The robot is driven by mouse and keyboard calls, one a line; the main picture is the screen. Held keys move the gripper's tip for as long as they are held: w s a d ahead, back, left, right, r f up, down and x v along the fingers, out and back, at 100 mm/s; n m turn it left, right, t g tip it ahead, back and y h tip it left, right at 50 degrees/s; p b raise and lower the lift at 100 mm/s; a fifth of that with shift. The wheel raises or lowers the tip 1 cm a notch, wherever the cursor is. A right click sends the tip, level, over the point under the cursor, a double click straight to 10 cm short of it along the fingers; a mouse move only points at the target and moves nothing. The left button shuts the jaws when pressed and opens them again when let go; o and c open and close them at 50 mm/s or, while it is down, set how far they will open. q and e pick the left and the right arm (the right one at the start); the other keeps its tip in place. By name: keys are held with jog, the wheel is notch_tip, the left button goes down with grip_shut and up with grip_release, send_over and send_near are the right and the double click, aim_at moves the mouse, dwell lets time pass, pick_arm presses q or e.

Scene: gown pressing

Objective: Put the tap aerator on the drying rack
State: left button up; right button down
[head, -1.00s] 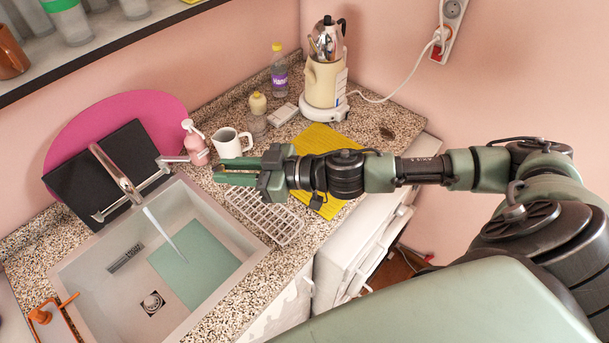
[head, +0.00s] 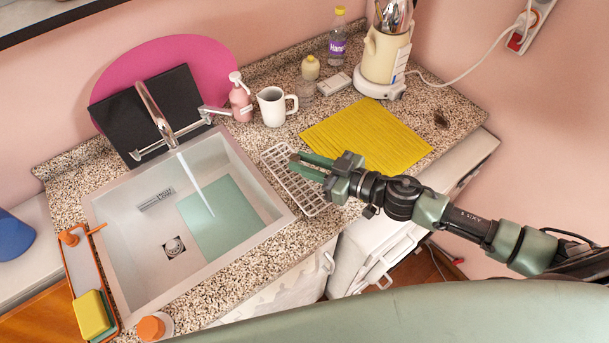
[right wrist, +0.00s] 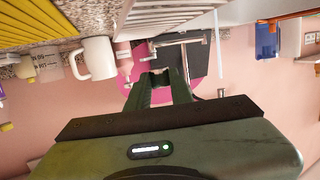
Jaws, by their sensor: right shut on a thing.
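My right gripper (head: 297,164) is over the back part of the white drying rack (head: 303,193), right of the sink. Its green fingers are shut on a very small thing at their tips, likely the tap aerator, mostly hidden by the fingers. In the right wrist view the fingertips (right wrist: 158,74) are close together with a small pale-dark bit between them. I cannot tell whether the held thing touches the rack. The rack is a flat grid lying on the speckled counter. My left gripper is not in view.
The sink (head: 135,235) has a running tap (head: 158,115). A white mug (head: 271,107) and pink soap bottle (head: 240,100) stand behind the rack. A yellow mat (head: 365,138) lies to its right. An orange caddy (head: 75,275) is left of the sink.

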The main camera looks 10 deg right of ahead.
aim_at(304, 179)
jog(key=shift+f, duration=0.6)
notch_tip(304, 179, down, 4)
jog(key=shift+r+b, duration=0.2)
jog(key=shift+b, duration=0.25)
jog(key=shift+r, duration=0.1)
jog(key=shift+f, duration=0.25)
jog(key=c, duration=1.3)
grip_release()
jog(key=shift+o, duration=0.2)
jog(key=shift+r, duration=0.15)
